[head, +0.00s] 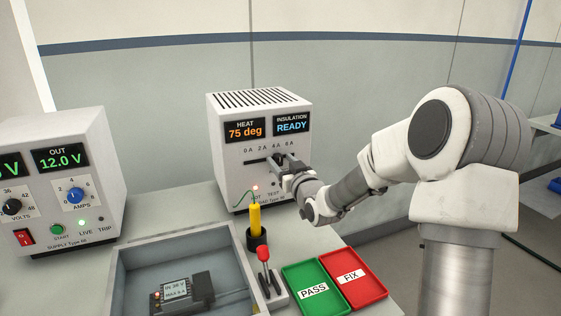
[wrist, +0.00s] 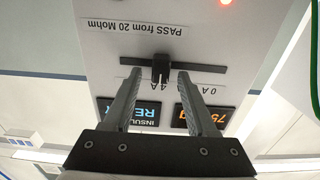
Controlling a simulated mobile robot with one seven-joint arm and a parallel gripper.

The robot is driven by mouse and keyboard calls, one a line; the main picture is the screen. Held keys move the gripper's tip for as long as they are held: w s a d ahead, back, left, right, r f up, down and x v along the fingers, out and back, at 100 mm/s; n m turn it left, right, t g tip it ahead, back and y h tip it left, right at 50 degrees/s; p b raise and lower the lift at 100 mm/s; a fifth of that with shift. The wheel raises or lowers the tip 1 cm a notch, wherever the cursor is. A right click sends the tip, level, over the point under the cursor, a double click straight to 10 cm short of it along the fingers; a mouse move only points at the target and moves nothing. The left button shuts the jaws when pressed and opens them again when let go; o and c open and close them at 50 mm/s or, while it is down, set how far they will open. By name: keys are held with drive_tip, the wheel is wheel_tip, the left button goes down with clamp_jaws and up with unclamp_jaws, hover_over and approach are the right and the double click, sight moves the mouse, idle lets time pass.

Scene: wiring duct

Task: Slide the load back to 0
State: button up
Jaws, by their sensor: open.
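The load box (head: 240,180) stands on the bench in the head view, with its scale 0 A, 2 A, 4 A, 6 A above a dark horizontal slot (head: 255,161). In the upside-down wrist view the black slider knob (wrist: 161,68) sits in the slot (wrist: 190,64) by the 4 A mark, with 0 A to the right. My gripper (head: 283,163) is at the front of the box. In the wrist view my gripper (wrist: 159,75) is open, one finger on each side of the knob, with small gaps seeming to show. In the head view the fingers partly cover the knob.
The displays read HEAT 75 deg (head: 246,130) and INSULATION READY (head: 291,123). A supply (head: 60,180) showing OUT 12.0 V stands left. A yellow probe (head: 255,219), red-topped lever (head: 263,254), grey tray (head: 118,270) with a device, green PASS tray (head: 296,270) and red FIX tray (head: 372,291) lie below.

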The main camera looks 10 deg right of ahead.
drive_tip(key=shift+w+a, duration=0.1)
drive_tip(key=shift+w, duration=0.45)
clamp_jaws()
idle(1.1)
